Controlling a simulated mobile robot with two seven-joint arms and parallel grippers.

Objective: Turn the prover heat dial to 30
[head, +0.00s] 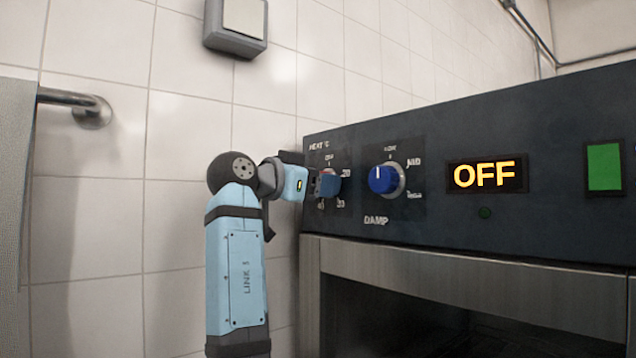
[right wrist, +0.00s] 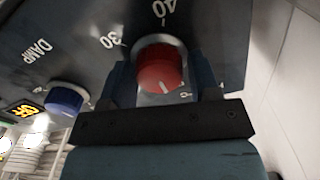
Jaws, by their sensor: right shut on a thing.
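The red heat dial (head: 328,184) is at the left end of the dark prover panel (head: 540,130), under the "HEAT °C" label. In the right wrist view the dial (right wrist: 158,66) has a white pointer mark pointing down and slightly right, towards a partly hidden label. There "40" is above the dial and "30" at its upper left. My right gripper (head: 314,183) is at the dial, with its fingers on either side, shut on it. In the right wrist view the gripper (right wrist: 163,72) partly hides the lower panel. My left gripper is not in view.
A blue damp dial (head: 384,179) sits just right of the heat dial, with an "OFF" display (head: 486,175) and a green switch (head: 603,167) further right. The tiled wall (head: 180,150) is left of the prover. A rail (head: 80,103) with a cloth is at far left.

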